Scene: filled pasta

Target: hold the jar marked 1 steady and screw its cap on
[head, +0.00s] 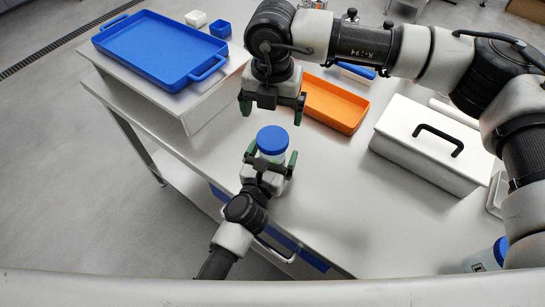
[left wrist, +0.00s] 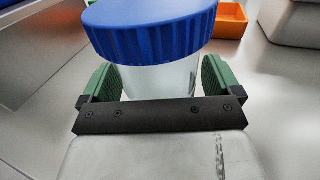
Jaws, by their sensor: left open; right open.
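A clear jar with a ribbed blue cap (head: 272,139) stands upright on the table; no number shows on it. The cap sits on top of the jar, and the clear jar body (left wrist: 160,82) shows below it in the left wrist view. My left gripper (head: 272,160) is open, with one green finger on each side of the jar body; it also shows in the left wrist view (left wrist: 160,85). My right gripper (head: 272,106) is open and empty, pointing down above and just behind the cap. How tightly the cap sits cannot be told.
An orange tray (head: 337,105) lies behind the jar to the right. A white case with a black handle (head: 430,150) stands farther right. A blue tray (head: 160,48) lies on a raised surface at left. Another blue-capped jar (head: 483,262) is at lower right.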

